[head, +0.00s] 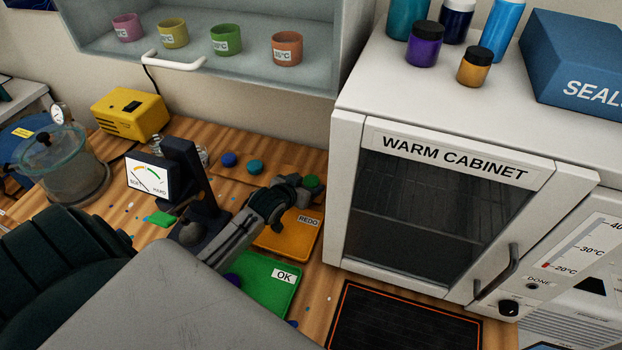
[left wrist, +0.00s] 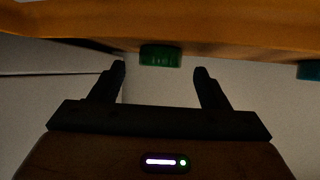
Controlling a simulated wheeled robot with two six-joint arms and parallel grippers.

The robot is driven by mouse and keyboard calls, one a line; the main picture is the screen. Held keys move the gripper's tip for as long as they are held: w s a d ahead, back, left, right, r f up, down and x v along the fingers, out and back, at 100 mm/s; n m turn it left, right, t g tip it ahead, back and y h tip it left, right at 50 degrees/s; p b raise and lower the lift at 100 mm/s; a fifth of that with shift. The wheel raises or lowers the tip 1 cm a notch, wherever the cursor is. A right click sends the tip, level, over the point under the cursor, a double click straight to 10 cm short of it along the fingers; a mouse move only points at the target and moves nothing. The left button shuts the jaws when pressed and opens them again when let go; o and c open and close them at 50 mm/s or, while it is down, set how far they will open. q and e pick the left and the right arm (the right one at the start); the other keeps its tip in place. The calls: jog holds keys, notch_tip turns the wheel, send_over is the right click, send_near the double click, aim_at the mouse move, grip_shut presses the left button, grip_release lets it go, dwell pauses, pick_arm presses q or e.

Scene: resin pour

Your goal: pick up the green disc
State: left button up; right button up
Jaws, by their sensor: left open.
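The green disc (head: 312,182) lies on the wooden table just beyond the orange REDO tray (head: 287,238), in the head view. My left gripper (head: 299,187) is at the disc, coming in from the left, and partly blocks the view around it. In the left wrist view the green disc (left wrist: 160,56) shows between the two open fingertips (left wrist: 160,70), slightly ahead of them. The fingers stand apart with a gap on both sides, and I see no contact. My right gripper is not in view.
A blue disc (head: 228,160) and a teal disc (head: 255,167) lie behind the arm. A hardness gauge (head: 149,178) stands left of it, and the green OK tray (head: 262,290) lies in front. The warm cabinet (head: 340,200) rises close on the right.

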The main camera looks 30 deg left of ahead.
aim_at(308, 183)
pick_arm(q)
jog(key=shift+x, duration=1.05)
jog(key=shift+c, duration=0.9)
jog(key=c, duration=0.9)
jog(key=shift+r, duration=0.15)
jog(key=shift+r, duration=0.35)
notch_tip(308, 183, up, 9)
jog(key=b, duration=0.2)
jog(key=shift+f+b, duration=0.1)
jog(key=shift+b, duration=0.25)
